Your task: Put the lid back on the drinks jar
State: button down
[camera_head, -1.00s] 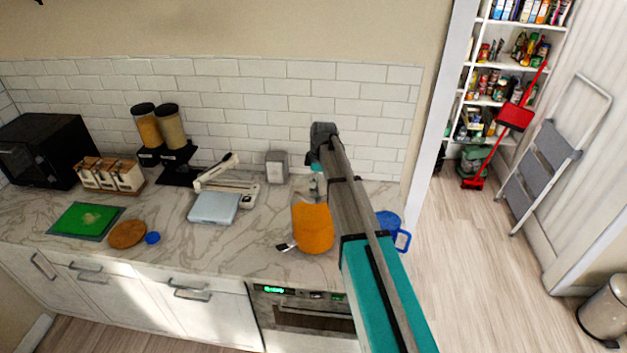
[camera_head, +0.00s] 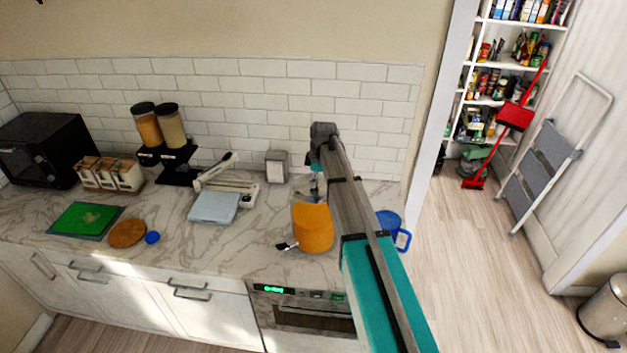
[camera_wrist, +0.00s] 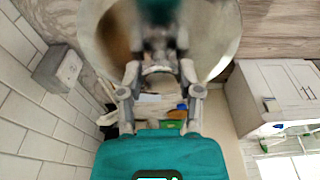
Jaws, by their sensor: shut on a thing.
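The drinks jar (camera_head: 313,232), filled with orange drink, stands upright on the counter near its front edge, with a small dark tap at its lower left. My gripper (camera_head: 317,188) points down just above and behind the jar's top, partly hidden by my arm. In the wrist view, my gripper (camera_wrist: 158,45) is shut at the middle of a large round pale disc, which looks like the lid (camera_wrist: 218,40). The fingertips are blurred. I cannot tell whether the lid touches the jar's rim.
A blue mug (camera_head: 402,238) stands right of the jar, partly behind my arm. A grey box (camera_head: 277,166) stands by the wall. Counter between scale and jar is clear.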

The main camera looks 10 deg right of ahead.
dwell(0.3)
jog(key=shift+c, duration=1)
grip_release()
jog(key=shift+o, duration=1)
jog(key=shift+r, duration=0.1)
jog(key=shift+r+p, duration=3.35)
jog(key=shift+p, duration=0.15)
